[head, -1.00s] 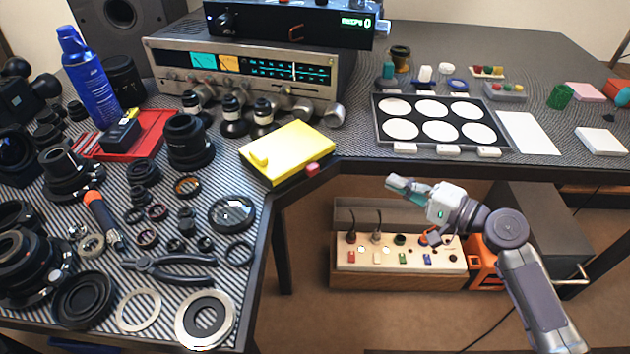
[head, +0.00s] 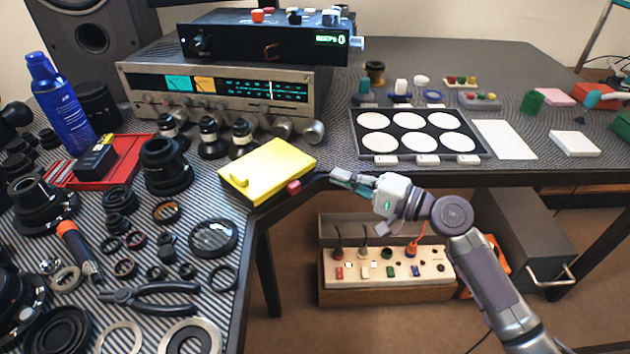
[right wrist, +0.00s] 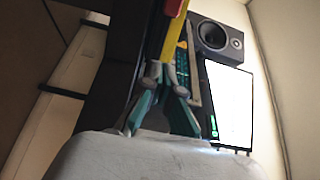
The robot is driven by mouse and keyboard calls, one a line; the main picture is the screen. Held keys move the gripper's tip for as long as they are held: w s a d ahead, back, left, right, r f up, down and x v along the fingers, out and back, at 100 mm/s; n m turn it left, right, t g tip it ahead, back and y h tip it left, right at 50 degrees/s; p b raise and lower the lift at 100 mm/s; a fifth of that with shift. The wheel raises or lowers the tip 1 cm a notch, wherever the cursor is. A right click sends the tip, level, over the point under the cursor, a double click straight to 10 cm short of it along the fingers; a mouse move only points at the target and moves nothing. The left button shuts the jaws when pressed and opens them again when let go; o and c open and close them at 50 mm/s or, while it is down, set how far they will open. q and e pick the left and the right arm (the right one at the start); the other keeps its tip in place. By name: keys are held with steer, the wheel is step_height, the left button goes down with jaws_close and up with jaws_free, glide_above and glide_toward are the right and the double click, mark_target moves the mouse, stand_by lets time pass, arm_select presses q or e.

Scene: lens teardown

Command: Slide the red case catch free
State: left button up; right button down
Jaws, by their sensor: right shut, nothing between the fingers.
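The yellow case (head: 268,168) lies on the near corner of the striped mat, with a dark lower part. The red catch (head: 294,187) sticks out at its front right side. My right gripper (head: 332,178) is just right of the catch, its fingers pointing left towards it. The fingers are shut and empty; whether a tip touches the catch I cannot tell. In the right wrist view, the yellow case (right wrist: 172,38) and the red catch (right wrist: 173,8) show beyond the fingertips (right wrist: 162,72). My left gripper is not in view.
A silver receiver (head: 215,95) stands behind the case, with lens parts and pliers (head: 150,291) on the mat at left. A tray with white discs (head: 420,108) lies right of the case. Below the table edge stands a socket box (head: 385,275).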

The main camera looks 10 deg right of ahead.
mark_target(297, 190)
steer(key=x, duration=0.3)
steer(key=shift+w+a, duration=0.1)
steer(key=shift+a, duration=0.2)
steer(key=shift+s+a+p, duration=0.35)
steer(key=shift+s+a, duration=0.5)
steer(key=shift+a, duration=0.15)
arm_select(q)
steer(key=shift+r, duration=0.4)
arm_select(e)
steer(key=shift+s+a, duration=0.3)
steer(key=shift+a, duration=0.15)
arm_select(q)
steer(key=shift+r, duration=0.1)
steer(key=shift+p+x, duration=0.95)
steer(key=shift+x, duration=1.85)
arm_select(e)
steer(key=shift+s+a, duration=0.45)
steer(key=shift+a, duration=0.15)
steer(key=shift+s+a, duration=0.4)
steer(key=shift+a, duration=0.25)
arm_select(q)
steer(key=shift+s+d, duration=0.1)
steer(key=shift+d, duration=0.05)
arm_select(e)
steer(key=shift+s+d+f, duration=0.15)
steer(key=shift+s+d, duration=0.25)
steer(key=v, duration=1.1)
